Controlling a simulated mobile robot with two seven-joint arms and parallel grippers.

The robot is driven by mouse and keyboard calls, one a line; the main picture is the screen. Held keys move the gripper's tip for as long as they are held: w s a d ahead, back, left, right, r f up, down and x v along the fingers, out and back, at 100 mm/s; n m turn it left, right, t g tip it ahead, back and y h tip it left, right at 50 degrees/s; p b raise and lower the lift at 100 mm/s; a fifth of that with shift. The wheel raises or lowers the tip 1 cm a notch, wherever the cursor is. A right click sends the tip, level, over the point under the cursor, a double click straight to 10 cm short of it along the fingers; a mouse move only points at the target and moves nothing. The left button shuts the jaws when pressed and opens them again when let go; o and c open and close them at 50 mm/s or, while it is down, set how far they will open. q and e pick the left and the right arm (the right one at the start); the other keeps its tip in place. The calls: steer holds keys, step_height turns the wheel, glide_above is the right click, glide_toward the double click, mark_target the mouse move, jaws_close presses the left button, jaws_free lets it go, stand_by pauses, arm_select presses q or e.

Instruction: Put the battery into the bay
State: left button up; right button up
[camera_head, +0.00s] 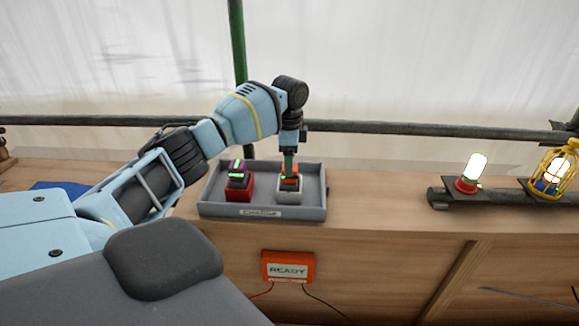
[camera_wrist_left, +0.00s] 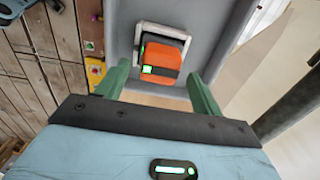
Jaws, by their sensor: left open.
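An orange battery (camera_head: 289,183) with a black band and a green light sits at the pale square bay (camera_head: 289,196) in the right part of a grey tray. In the left wrist view the orange battery (camera_wrist_left: 165,60) lies within the white rim of the bay (camera_wrist_left: 187,32); how deep it sits I cannot tell. My left gripper (camera_head: 289,168) points down above this battery. Its green fingers (camera_wrist_left: 158,78) are open, apart on either side, with nothing gripped. A purple battery (camera_head: 238,166) stands in a red bay (camera_head: 239,193) to the left. My right gripper is not in view.
The grey tray (camera_head: 313,213) has raised walls and stands on a wooden bench (camera_head: 378,210). An orange READY box (camera_head: 288,267) hangs on its front. A lit lamp (camera_head: 474,172) and a caged lamp (camera_head: 556,170) stand at right. A metal rail (camera_head: 400,128) runs behind.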

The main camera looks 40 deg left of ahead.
arm_select(q)
step_height(320, 180, up, 9)
stand_by(0.3)
steer(key=shift+s+f, duration=0.1)
steer(key=shift+f, duration=0.05)
stand_by(0.5)
